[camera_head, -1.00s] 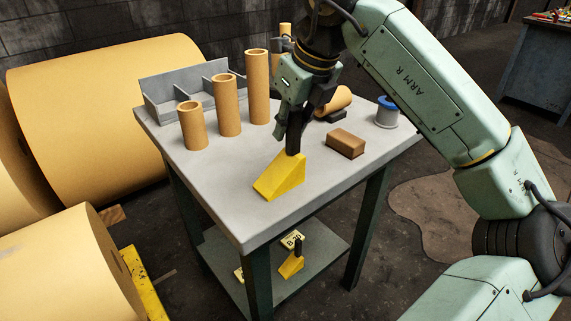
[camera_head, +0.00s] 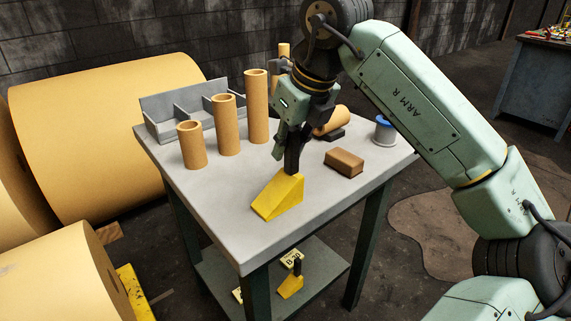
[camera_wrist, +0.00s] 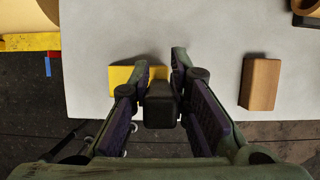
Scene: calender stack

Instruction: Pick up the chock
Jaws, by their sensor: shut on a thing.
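The chock (camera_head: 279,197) is a yellow wedge with a black upright handle, on the grey table top near its front edge. My gripper (camera_head: 291,150) is above it, pointing down, with its fingers shut on the black handle. In the wrist view the handle (camera_wrist: 160,105) sits between the two fingers of my gripper (camera_wrist: 163,72), and part of the yellow wedge (camera_wrist: 122,77) shows behind them. I see no clear gap between the chock and the table. A second yellow wedge (camera_head: 290,287) with a black handle is on the lower shelf.
Several cardboard tubes (camera_head: 226,126) stand at the table's left, before a grey divided rack (camera_head: 158,118). A brown block (camera_head: 344,162) lies right of the chock; a blue-topped spool (camera_head: 385,131) is farther right.

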